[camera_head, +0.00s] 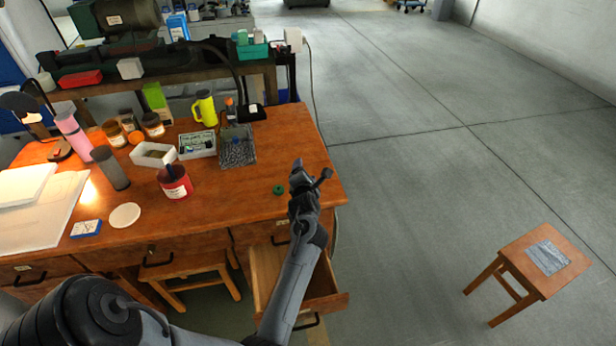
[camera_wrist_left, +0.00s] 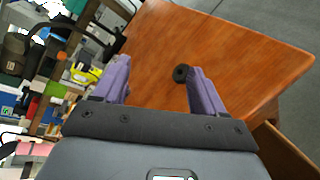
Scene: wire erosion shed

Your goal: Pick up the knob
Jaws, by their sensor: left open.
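The knob (camera_head: 279,189) is a small, round, dark green piece lying on the wooden desk near its right end. In the left wrist view the knob (camera_wrist_left: 181,73) looks like a dark disc close to the inner side of the right-hand finger. My left gripper (camera_head: 312,169) is above the desk's right end, just right of the knob in the head view. Its two purple fingers (camera_wrist_left: 158,65) are apart with nothing held between them. I cannot tell whether a finger touches the knob. My right gripper is in neither view.
A red tin (camera_head: 175,183), a mesh tray (camera_head: 238,158) and a yellow mug (camera_head: 205,108) stand left of the gripper. An open drawer (camera_head: 325,303) juts out below the desk's front. The desk around the knob is clear. A stool (camera_head: 520,265) stands apart at right.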

